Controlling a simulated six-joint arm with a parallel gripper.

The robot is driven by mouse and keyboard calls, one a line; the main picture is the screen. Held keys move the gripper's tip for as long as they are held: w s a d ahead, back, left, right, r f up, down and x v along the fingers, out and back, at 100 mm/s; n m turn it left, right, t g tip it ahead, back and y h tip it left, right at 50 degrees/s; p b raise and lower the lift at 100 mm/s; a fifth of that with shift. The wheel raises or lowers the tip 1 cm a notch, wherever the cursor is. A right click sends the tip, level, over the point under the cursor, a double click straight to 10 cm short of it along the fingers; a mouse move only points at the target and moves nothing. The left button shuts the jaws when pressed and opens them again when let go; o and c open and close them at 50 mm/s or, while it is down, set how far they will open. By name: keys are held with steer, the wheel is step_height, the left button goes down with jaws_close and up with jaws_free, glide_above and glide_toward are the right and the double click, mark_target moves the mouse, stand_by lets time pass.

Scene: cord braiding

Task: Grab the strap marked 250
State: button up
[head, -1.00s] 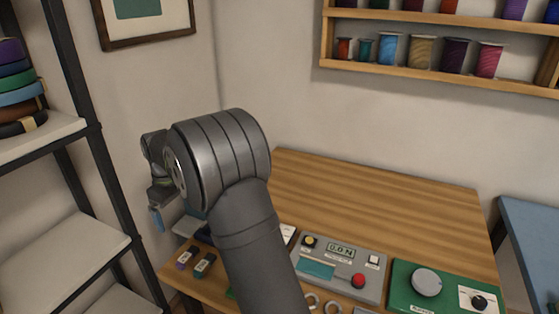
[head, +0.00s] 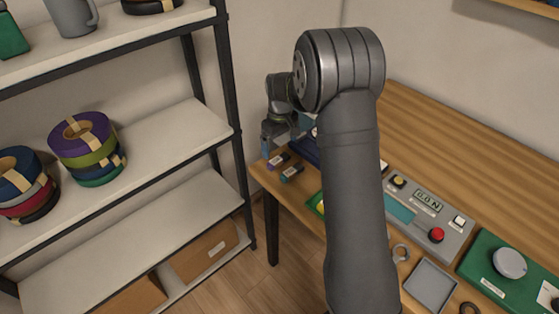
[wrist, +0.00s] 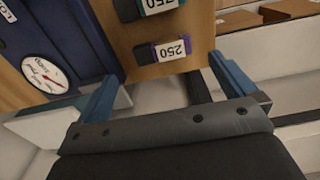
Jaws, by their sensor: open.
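A small strap with a purple end and a white label reading 250 (wrist: 171,50) lies on the wooden table near its edge in the wrist view. It shows as a purple-ended piece (head: 278,160) at the table's left corner in the head view. A second, teal-ended strap (wrist: 147,8) lies beyond it; its label is partly cut off by the frame edge. It also shows in the head view (head: 292,174). My gripper (wrist: 162,72) is open and empty, its blue fingers on either side of the purple-ended strap, apart from it. It also shows in the head view (head: 274,143).
A dark blue box with a white dial (wrist: 44,74) is close to my left finger. A grey control panel (head: 430,215), a grey tray (head: 431,285) and a green panel (head: 500,270) occupy the table. A shelf rack (head: 150,150) with tape rolls stands left.

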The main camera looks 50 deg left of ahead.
mark_target(279, 159)
steer(key=f, duration=0.6)
steer(key=shift+s+a+f, duration=0.1)
steer(key=shift+a+f, duration=0.1)
steer(key=shift+a, duration=0.05)
steer(key=c, duration=0.9)
steer(key=shift+r, duration=0.1)
